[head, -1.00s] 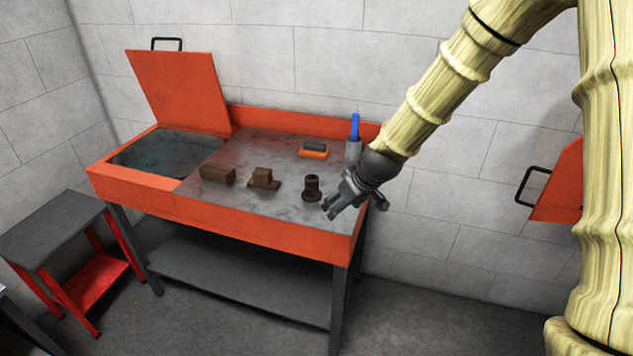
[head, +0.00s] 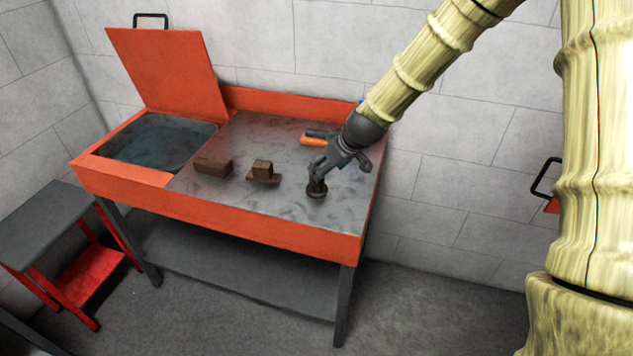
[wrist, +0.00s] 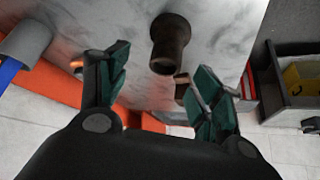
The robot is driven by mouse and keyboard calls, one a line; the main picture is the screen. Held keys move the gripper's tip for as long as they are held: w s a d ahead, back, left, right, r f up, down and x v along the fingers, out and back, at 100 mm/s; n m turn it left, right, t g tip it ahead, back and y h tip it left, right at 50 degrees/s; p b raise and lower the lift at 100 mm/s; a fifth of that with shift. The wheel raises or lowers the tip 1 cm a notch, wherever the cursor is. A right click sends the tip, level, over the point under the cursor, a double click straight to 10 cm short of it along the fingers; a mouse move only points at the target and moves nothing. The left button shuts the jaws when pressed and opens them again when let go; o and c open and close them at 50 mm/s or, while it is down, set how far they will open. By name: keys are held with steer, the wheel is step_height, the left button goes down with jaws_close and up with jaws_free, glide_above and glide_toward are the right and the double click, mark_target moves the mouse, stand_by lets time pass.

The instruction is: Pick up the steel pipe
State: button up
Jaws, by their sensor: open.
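The steel pipe appears to be the short dark brown upright piece with a flared base (head: 317,190), standing near the front right of the orange bench's metal top. It also shows in the wrist view (wrist: 168,48), ahead of the gap between my fingers. My gripper (head: 319,169) is open, just above the pipe's upper end in the head view and partly covering it. In the wrist view, my gripper's green-padded fingers (wrist: 157,78) are spread apart with nothing between them. I cannot tell whether a finger touches the pipe.
A brown stepped block (head: 263,172) and a brown rectangular block (head: 213,166) lie left of the pipe. An orange-and-black brush (head: 314,139) lies behind. A grey cup (wrist: 26,40) with a blue rod is near my gripper. An open basin (head: 155,140) is at left.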

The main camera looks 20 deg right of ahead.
steer(key=shift+w+a+f+p, duration=0.45)
steer(key=shift+w+f, duration=0.1)
steer(key=shift+f, duration=0.2)
steer(key=shift+w+a+f+p, duration=0.4)
steer(key=shift+w+f+p, duration=0.1)
steer(key=shift+f, duration=0.2)
steer(key=shift+x, duration=1.15)
steer(key=shift+s, duration=0.1)
steer(key=c, duration=1.4)
steer(key=shift+r, duration=0.8)
steer(key=shift+r+b, duration=0.6)
steer(key=shift+r, duration=0.25)
steer(key=s+d+r+b, duration=0.1)
steer(key=s+b, duration=0.1)
steer(key=s, duration=0.5)
steer(key=s+d+b, duration=0.2)
steer(key=s, duration=0.6)
steer(key=shift+s+d+r, duration=0.2)
steer(key=shift+s+r, duration=0.1)
steer(key=shift+r, duration=0.05)
